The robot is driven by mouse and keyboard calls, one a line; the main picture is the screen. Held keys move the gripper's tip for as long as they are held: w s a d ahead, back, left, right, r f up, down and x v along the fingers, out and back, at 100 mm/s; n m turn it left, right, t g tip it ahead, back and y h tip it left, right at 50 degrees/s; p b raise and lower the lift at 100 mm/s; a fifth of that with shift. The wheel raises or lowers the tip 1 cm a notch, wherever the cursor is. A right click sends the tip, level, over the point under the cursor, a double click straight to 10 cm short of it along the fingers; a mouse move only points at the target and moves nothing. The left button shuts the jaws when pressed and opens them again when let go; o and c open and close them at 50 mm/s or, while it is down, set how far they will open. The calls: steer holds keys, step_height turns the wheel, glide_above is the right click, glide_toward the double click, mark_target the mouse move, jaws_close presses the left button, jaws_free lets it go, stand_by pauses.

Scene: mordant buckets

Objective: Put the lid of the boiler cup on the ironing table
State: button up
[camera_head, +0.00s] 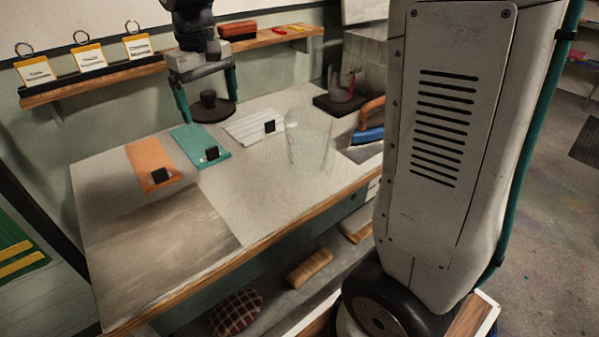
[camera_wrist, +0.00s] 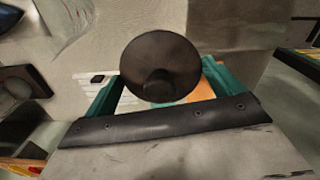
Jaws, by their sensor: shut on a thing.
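A dark round lid with a black knob (camera_head: 211,111) is held between the teal fingers of my gripper (camera_head: 206,103), above the back of the ironing table (camera_head: 265,180). The lid also shows in the wrist view (camera_wrist: 160,65), its disc between the two fingers. In the head view its knob points up, and a small gap to the table appears likely but is hard to judge. A clear glass vessel (camera_head: 308,140) stands uncovered at the right of the table. Another glass vessel (camera_head: 343,86) stands on a dark base behind it. I cannot tell which is the boiler cup.
Orange (camera_head: 143,158), teal (camera_head: 190,140) and white striped (camera_head: 245,128) pieces with black blocks lie on the table. A blue iron with an orange handle (camera_head: 370,122) sits at the right. A wall shelf (camera_head: 160,68) runs behind. The front middle is clear.

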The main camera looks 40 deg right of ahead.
steer(key=s+f, duration=0.6)
steer(key=f, duration=0.4)
glide_above(241, 199)
step_height(241, 199, down, 6)
steer(key=shift+r, duration=0.2)
steer(key=shift+f, duration=2.1)
